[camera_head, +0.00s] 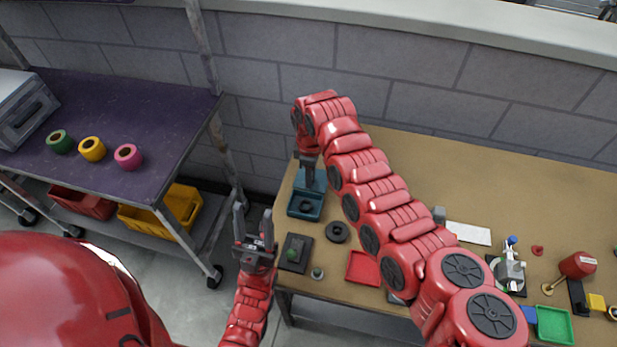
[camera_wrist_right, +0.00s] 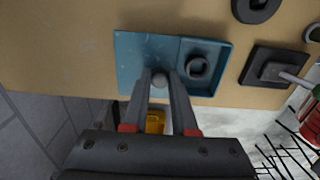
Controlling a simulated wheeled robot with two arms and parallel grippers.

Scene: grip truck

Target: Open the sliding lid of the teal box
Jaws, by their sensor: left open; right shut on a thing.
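The teal box (camera_head: 295,208) stands at the left end of the workbench. In the right wrist view, its flat lid (camera_wrist_right: 135,60) covers the left part, and the right part is an uncovered compartment (camera_wrist_right: 217,82) with a dark ring (camera_wrist_right: 196,67) inside. My right gripper (camera_head: 309,161) is above the box in the head view. In the right wrist view, my right gripper (camera_wrist_right: 161,82) is shut on the lid's round grey knob (camera_wrist_right: 160,79). My left gripper (camera_head: 254,225) is open and empty, off the bench's left edge, its fingers pointing up.
A black base with a green knob (camera_head: 292,254), a black ring (camera_head: 337,232) and a red tray (camera_head: 363,268) lie near the box. A purple-topped cart (camera_head: 110,120) with coloured rings stands at left. The bench's back area (camera_head: 480,180) is mostly clear. Several small items crowd the right.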

